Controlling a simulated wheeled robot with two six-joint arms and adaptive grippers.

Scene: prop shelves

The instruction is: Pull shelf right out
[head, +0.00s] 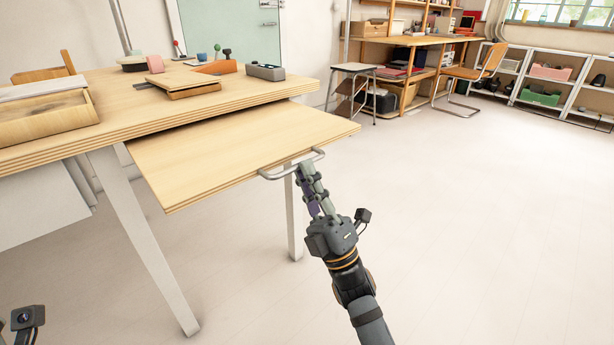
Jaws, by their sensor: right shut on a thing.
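The right shelf (235,142) is a pale plywood board that sticks out from under the wooden table (190,100). A grey metal bar handle (275,175) runs along its front edge. My right gripper (303,168) is at the handle's right part, with its fingers shut on it. The fingertips partly cover the handle. At the lower left corner, a small dark part of my left arm (27,318) shows; its gripper fingers are out of view.
The table's white legs (140,235) stand left of my right arm. Several small props and a wooden tray (45,115) rest on the tabletop. A stool (352,70), a desk and a chair (478,70) stand at the back. The floor on the right is clear.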

